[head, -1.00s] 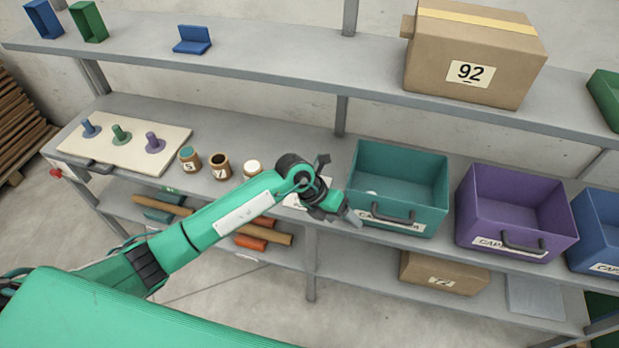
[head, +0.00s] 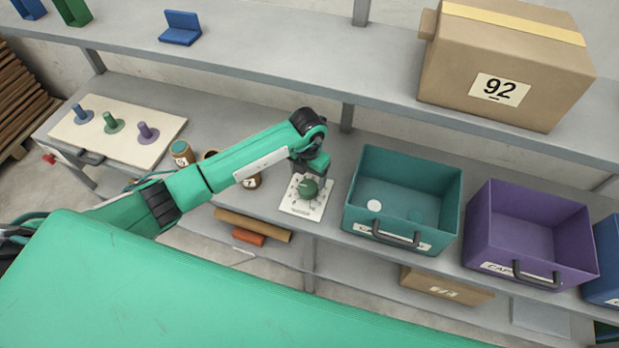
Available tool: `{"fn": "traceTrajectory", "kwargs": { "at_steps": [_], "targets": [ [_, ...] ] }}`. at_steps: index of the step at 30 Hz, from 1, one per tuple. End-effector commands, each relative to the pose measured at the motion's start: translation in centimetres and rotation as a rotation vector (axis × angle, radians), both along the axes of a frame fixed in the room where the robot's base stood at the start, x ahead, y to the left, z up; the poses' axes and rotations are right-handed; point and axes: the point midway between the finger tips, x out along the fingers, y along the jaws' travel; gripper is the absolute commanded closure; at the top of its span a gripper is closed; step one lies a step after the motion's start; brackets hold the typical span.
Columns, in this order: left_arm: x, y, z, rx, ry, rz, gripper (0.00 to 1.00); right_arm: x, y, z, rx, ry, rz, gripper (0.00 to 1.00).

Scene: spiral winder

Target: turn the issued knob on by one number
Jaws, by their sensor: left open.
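A round green knob (head: 308,188) sits on a white dial plate (head: 292,207) on the middle shelf, left of the teal bin. Marks on the plate are too small to read. My left gripper (head: 311,170) is at the knob's far side, its wrist bent over the plate. Its fingers are mostly hidden, and I cannot tell whether they touch the knob. It is open. My right gripper is out of view.
Jars (head: 182,153) and a pegged board (head: 100,152) are to the left. A box marked 92 (head: 455,75) stands on the upper shelf.

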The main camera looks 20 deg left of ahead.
Motion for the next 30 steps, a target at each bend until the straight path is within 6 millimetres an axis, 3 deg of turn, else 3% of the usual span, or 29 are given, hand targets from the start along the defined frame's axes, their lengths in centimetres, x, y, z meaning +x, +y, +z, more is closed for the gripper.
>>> {"fn": "traceTrajectory", "kwargs": {
  "at_steps": [3, 7, 16, 21, 28, 30],
  "targets": [
    [-0.1, 0.0, -1.8, -0.001, 0.004, 0.002, 0.25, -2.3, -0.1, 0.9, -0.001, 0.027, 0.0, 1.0],
    [0.0, 0.0, -3.6, -0.001, 0.002, 0.002, 0.25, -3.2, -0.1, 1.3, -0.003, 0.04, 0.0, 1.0],
    [0.0, 0.0, -5.3, -0.002, 0.001, 0.0, 0.25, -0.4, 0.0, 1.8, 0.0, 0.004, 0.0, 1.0],
    [0.0, 0.0, -5.3, -0.001, -0.001, 0.0, 0.25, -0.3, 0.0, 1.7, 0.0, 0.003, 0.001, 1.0],
    [0.0, 0.0, -5.2, -0.001, -0.001, 0.0, 0.69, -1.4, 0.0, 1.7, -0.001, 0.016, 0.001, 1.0],
    [0.0, 0.0, -5.2, -0.001, -0.001, 0.0, 0.7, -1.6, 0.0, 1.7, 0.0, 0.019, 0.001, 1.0]
  ]
}}
